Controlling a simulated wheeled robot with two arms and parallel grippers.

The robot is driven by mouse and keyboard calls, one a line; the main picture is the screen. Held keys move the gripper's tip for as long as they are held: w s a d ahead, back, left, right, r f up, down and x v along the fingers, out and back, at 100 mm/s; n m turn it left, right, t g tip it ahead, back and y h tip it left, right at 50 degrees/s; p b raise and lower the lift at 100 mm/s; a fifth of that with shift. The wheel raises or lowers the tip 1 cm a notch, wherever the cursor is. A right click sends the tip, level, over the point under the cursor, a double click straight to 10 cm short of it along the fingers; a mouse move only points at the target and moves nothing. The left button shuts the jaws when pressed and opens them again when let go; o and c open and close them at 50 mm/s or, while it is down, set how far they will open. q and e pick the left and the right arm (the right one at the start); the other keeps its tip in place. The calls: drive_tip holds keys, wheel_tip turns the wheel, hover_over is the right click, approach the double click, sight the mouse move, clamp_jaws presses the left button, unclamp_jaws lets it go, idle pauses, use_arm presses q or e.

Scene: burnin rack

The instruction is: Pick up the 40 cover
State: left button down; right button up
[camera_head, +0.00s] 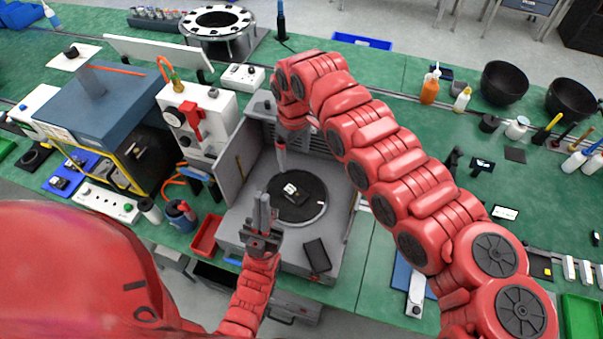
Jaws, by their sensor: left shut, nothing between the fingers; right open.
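A small dark block with a white label (291,189) lies on the round black plate (312,211) inside a grey open-topped station (240,225). A flat dark rectangular piece (317,255) lies on the station's front right part. I cannot read a 40 on either, so I cannot tell which is the 40 cover. My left gripper (264,205) points up the picture, shut and empty, just left of the round plate. My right gripper (281,158) points down above the plate's far side, open, with nothing visible in it. Its finger gap is hard to see.
A red tray (206,234) sits left of the station. A white device with a red handle (196,120) and a blue-grey machine (105,100) stand farther left. Bottles (430,88) and black bowls (503,82) are at the back right. Green bench right of the station is partly clear.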

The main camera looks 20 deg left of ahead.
drive_tip(key=b, duration=0.4)
hover_over(297, 194)
wheel_tip(297, 194, down, 13)
drive_tip(key=shift+a+r, duration=0.1)
drive_tip(key=shift+a, duration=0.05)
wheel_tip(297, 194, down, 4)
drive_tip(key=shift+f+b, duration=0.25)
drive_tip(key=shift+b, duration=0.7)
drive_tip(key=shift+r, duration=0.1)
drive_tip(key=c, duration=1.4)
drive_tip(key=shift+r, duration=0.1)
drive_tip(key=shift+c, duration=0.2)
